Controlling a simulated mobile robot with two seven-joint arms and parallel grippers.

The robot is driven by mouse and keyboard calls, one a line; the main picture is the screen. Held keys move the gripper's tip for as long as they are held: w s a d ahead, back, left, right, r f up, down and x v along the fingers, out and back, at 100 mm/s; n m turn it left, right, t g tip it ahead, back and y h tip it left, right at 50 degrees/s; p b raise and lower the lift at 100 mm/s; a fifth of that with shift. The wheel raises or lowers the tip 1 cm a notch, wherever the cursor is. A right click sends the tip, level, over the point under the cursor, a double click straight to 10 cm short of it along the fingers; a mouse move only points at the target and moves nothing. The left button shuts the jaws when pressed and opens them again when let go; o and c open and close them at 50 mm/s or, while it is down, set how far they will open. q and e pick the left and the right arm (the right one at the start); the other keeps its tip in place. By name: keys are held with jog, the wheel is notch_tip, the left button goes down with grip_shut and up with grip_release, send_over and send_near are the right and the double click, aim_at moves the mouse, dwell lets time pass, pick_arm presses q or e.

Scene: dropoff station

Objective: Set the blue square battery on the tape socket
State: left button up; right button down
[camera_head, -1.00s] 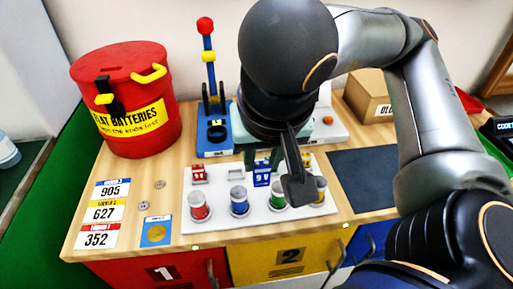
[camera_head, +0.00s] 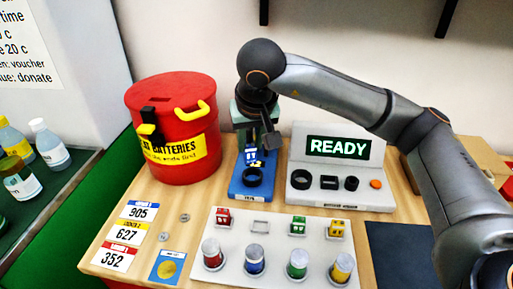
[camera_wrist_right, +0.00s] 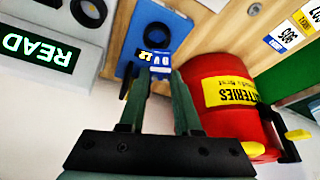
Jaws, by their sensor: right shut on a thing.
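The blue square battery (camera_head: 253,157) is between the fingers of my right gripper (camera_head: 259,141), which is shut on it. It also shows in the right wrist view (camera_wrist_right: 153,60), with white markings and a yellow patch. The tape socket, a black ring (camera_head: 253,184) on a blue base (camera_head: 238,190), lies just below and in front of the battery in the head view. The battery appears above the base and apart from the ring. The gripper hides most of the base's upright rear part. My left gripper is not in view.
A white tester with a READY screen (camera_head: 339,147) stands close on the right. A red battery bin (camera_head: 170,110) stands close on the left. A white tray (camera_head: 230,270) in front holds red, green and yellow square batteries, an empty slot and several round batteries.

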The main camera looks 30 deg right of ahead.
aim_at(252, 146)
jog(key=w+f, duration=0.1)
jog(key=d+f+b, duration=0.1)
jog(key=f, duration=0.1)
jog(key=shift+w+d, duration=0.2)
jog(key=shift+w, duration=0.15)
notch_tip(252, 146, down, 3)
jog(key=shift+r+b, duration=0.15)
jog(key=shift+b, duration=1)
jog(key=shift+f+b, duration=0.4)
jog(key=shift+f, duration=0.15)
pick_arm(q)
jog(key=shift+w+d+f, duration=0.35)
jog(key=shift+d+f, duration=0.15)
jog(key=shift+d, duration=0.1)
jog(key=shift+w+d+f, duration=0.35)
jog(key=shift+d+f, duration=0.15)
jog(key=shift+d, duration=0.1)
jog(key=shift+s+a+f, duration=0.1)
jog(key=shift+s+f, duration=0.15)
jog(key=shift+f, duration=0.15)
pick_arm(e)
jog(key=shift+f, duration=0.2)
